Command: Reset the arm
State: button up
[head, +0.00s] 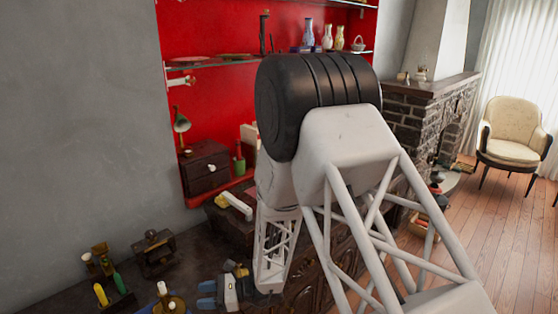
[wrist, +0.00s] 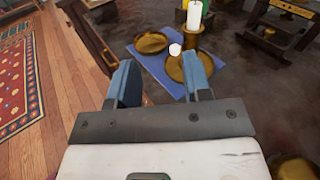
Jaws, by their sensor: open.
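My gripper (head: 207,295) is low in the head view, over the dark table at the end of my white arm. In the wrist view my gripper (wrist: 158,82) shows two blue fingers set wide apart. Nothing is between them. Beyond the fingertips a blue mat (wrist: 152,64) lies on the table, with a brass plate (wrist: 150,42) and a second brass dish (wrist: 174,70) on it. A white candle (wrist: 194,14) in a brass holder stands behind them. My arm hides much of the middle of the head view.
The dark table (head: 60,290) holds a dark wooden stand (head: 153,252) and a rack with yellow and green items (head: 108,292). A small drawer cabinet (head: 205,168) and glass shelves (head: 225,62) stand at the red wall. A patterned rug (wrist: 40,90) lies on the floor.

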jog(key=s+d+r+n+g+h, duration=0.2)
jog(key=s+d+r+n+h, duration=0.15)
jog(key=d+r, duration=0.4)
jog(key=s+d+r+n+t+h, duration=0.2)
jog(key=s+d+r, duration=0.4)
jog(key=d, duration=0.5)
jog(key=s+d+r+n+t+h, duration=0.3)
jog(key=s+d+r+n+h, duration=0.2)
jog(key=s+d+r+h, duration=0.2)
jog(key=s+d+r+n+t+h, duration=0.2)
jog(key=s+d+r+n+h, duration=0.2)
jog(key=d, duration=1)
jog(key=s+r+h, duration=0.1)
jog(key=s+r, duration=0.2)
jog(key=r, duration=0.2)
jog(key=shift+s+d+r, duration=0.15)
jog(key=shift+d+r, duration=0.15)
jog(key=shift+d, duration=0.05)
